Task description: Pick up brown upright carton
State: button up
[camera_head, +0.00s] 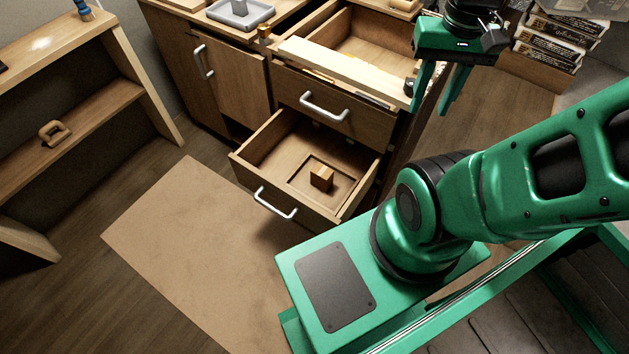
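A small brown upright carton (321,177) stands inside the open lower drawer (262,150), on the drawer's floor within a recessed square outline. My gripper (431,103) is up and to the right of the carton, beside the right end of the upper drawers. Its two green fingers point down and are apart, with nothing seen between them. The carton and my gripper are well apart.
Another drawer (375,48) above is pulled open. A wooden shelf (70,125) stands at left. Boxes (549,45) are stacked at upper right. A tan mat (190,245) covers clear floor.

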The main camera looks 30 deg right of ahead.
aim_at(321, 176)
jog(key=z, duration=2.85)
jog(key=k, duration=0.8)
jog(key=u, duration=1.4)
